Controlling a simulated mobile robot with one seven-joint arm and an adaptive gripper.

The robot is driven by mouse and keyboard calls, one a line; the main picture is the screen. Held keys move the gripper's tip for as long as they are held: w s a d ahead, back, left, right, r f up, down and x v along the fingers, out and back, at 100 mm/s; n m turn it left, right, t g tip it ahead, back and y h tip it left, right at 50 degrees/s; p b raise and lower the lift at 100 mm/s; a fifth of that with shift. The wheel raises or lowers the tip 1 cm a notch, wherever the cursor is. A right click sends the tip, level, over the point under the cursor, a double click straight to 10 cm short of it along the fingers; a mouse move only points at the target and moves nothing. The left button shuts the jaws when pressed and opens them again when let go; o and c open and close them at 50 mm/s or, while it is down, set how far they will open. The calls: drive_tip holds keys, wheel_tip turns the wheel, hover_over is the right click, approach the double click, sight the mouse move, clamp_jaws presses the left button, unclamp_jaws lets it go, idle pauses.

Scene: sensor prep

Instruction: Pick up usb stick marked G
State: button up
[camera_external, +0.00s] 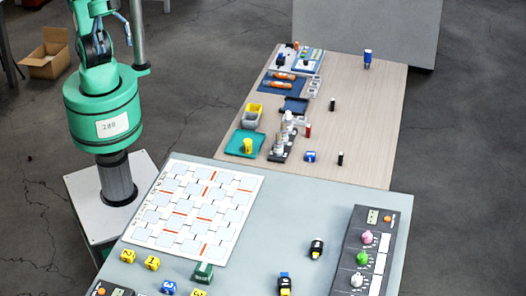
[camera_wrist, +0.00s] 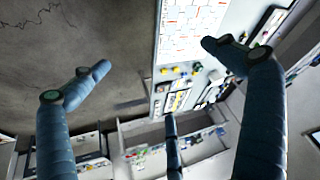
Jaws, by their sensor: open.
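I cannot make out the letter G on anything, so I cannot tell which item is the USB stick marked G. Two small black items with yellow ends, one on the grey table's right half (camera_external: 316,248) and one near its front edge (camera_external: 284,284), could be sticks. Small dark upright pieces, at the wood table's right edge (camera_external: 340,158) and further back (camera_external: 332,104), could be too. My gripper (camera_wrist: 158,72) shows in the wrist view with its blue fingers spread and nothing between them. It is high above and far from the tables.
A white grid board (camera_external: 190,212) lies on the grey table, with yellow and blue numbered cubes (camera_external: 152,263) before it. A dark panel with coloured knobs (camera_external: 352,225) is at the right. Trays and bottles crowd the wood table's left side; its right side is mostly clear.

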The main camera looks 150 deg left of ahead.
drive_tip(key=c, duration=1.5)
